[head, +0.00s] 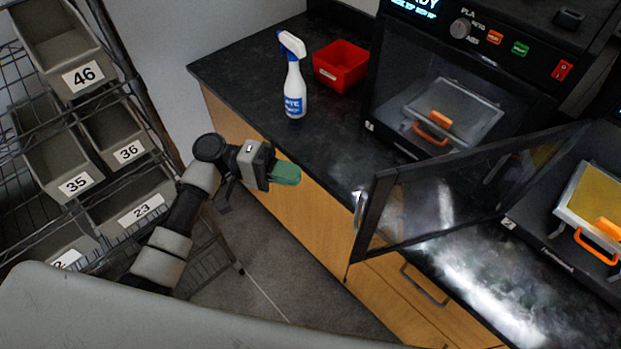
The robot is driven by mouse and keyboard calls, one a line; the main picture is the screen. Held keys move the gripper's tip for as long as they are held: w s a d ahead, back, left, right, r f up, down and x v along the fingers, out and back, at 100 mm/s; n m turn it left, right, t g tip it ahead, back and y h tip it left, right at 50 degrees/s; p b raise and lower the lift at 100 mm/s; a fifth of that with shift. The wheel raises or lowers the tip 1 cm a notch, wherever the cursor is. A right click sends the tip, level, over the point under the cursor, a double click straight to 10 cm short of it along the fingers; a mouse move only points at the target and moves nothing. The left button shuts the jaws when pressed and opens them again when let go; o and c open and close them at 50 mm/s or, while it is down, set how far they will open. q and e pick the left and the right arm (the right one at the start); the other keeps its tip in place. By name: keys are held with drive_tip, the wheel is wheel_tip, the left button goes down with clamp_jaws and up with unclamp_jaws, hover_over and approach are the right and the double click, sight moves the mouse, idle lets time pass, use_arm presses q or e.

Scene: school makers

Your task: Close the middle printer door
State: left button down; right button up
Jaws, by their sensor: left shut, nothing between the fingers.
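The open printer door (450,198) is a dark-framed clear panel. It juts out over the counter toward the left, with its free edge and a pale handle (359,210) nearest my left gripper. It seems to belong to the printer at the right (552,228), whose open chamber shows a yellow plate with an orange handle. My left gripper (287,173), with green fingertips, is shut and empty. It is in front of the counter, left of the door handle and apart from it. My right gripper is not in view.
A spray bottle (294,85) and a red bin (340,66) stand on the dark counter (240,72). Another printer (450,100) stands left of the open one, its front seemingly closed. A rack of numbered grey bins (65,150) is at the left. Floor shows between rack and cabinets.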

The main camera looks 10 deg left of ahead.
use_arm(q)
drive_tip(key=s+d+p, duration=0.4)
drive_tip(key=d+p, duration=0.1)
drive_tip(key=d, duration=0.6)
drive_tip(key=shift+s+f, duration=0.1)
drive_tip(key=shift+f, duration=0.05)
